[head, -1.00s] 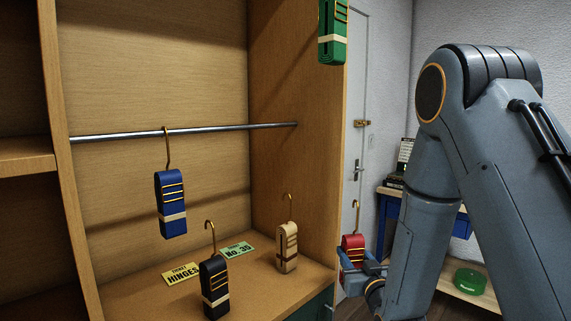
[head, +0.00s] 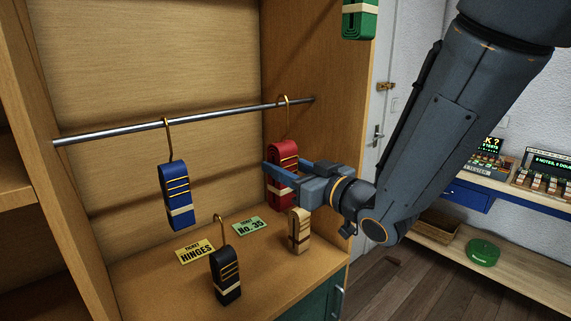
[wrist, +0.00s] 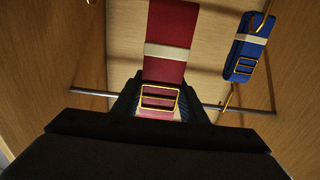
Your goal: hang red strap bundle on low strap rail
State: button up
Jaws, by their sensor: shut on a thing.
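The red strap bundle (head: 283,152) is upright inside the cabinet, near the right end of the low strap rail (head: 225,112). Its brass hook is at rail height with its curved top just above the bar; I cannot tell whether it rests on it. My gripper (head: 278,178) is shut on the red bundle from the right. In the wrist view the red bundle (wrist: 172,30) lies between the fingers, its gold buckle (wrist: 160,98) facing me. The hook is not visible there, and the rail (wrist: 90,93) passes behind the fingers.
A blue bundle (head: 177,195) hangs on the rail to the left. A black bundle (head: 226,275) and a tan bundle (head: 299,230) stand on the cabinet floor, the tan one just below my gripper. A green bundle (head: 360,20) is higher up. The right wall (head: 330,110) is close.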

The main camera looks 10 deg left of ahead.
jog(key=shift+x, duration=0.95)
jog(key=w+a+f+b, duration=0.3)
jog(key=w+a, duration=0.4)
jog(key=a, duration=0.1)
jog(key=shift+w+a, duration=0.3)
dwell(0.4)
jog(key=o, duration=1.3)
jog(key=shift+d, duration=0.1)
